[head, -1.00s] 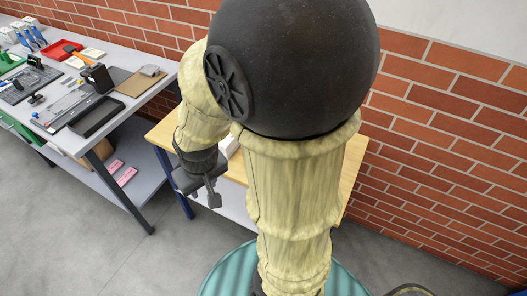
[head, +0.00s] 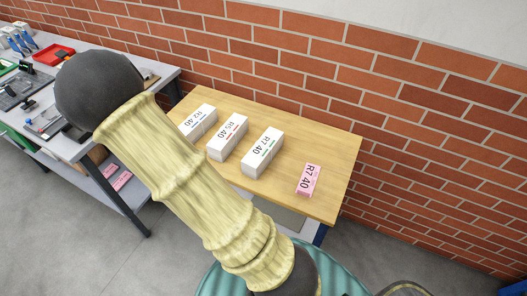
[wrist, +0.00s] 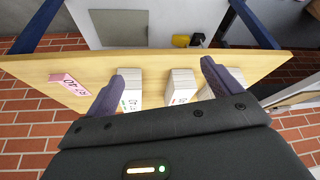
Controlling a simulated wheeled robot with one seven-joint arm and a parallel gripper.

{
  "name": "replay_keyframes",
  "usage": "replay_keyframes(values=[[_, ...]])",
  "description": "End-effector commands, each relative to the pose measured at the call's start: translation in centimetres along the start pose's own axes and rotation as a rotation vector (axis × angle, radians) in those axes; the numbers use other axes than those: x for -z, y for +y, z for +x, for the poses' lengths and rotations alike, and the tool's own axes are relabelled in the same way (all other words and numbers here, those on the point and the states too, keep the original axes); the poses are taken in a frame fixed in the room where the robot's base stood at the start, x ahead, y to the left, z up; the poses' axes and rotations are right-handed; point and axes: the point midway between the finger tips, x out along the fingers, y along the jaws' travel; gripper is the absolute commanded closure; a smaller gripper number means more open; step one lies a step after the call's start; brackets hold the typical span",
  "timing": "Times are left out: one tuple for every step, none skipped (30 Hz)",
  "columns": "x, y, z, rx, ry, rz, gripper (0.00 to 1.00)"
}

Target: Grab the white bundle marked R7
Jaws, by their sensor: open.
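The white bundle marked R7 40 (head: 262,153), with a green mark, lies on the wooden table (head: 325,145), rightmost of three white bundles. In the wrist view it (wrist: 131,92) shows beside the left finger, which partly covers it. A white bundle marked 40 with red (head: 228,138) and one that seems to read R2 40 (head: 198,122) lie to its left. A pink bundle marked R7 40 (head: 307,179) lies to its right. My gripper (wrist: 161,72) is open and empty, its fingers spread over the table view. It is not visible in the head view.
A brick wall (head: 400,100) stands behind the table. A grey workbench with tools and a red tray (head: 54,55) is at the left, with pink bundles (head: 118,180) on its lower shelf. The table's back right part is clear.

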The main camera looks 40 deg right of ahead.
Motion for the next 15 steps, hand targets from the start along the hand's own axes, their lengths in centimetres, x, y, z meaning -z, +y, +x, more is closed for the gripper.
replay_keyframes(values=[[0.5, 0.6, 1.2, -0.052, 0.055, 0.04, 0.1], [1.0, 0.9, 1.8, -0.078, 0.093, 0.068, 0.1], [1.6, 1.4, 2.4, -0.114, 0.146, 0.104, 0.1], [2.1, 1.9, 2.9, -0.14, 0.189, 0.129, 0.1], [2.6, 2.3, 3.2, -0.166, 0.232, 0.155, 0.1], [3.4, 2.9, 3.5, -0.197, 0.294, 0.186, 0.1], [3.9, 3.3, 3.7, -0.22, 0.341, 0.208, 0.1], [4.4, 3.8, 3.8, -0.241, 0.389, 0.23, 0.1], [5.1, 4.3, 3.9, -0.265, 0.45, 0.256, 0.1], [5.6, 4.7, 3.8, -0.281, 0.494, 0.274, 0.1], [6.0, 5.0, 3.8, -0.295, 0.532, 0.29, 0.1], [6.5, 5.3, 3.6, -0.31, 0.578, 0.308, 0.1], [6.7, 5.5, 3.5, -0.318, 0.607, 0.319, 0.1], [7.0, 5.7, 3.4, -0.324, 0.631, 0.327, 0.1], [7.2, 5.8, 3.3, -0.329, 0.654, 0.337, 0.1]])
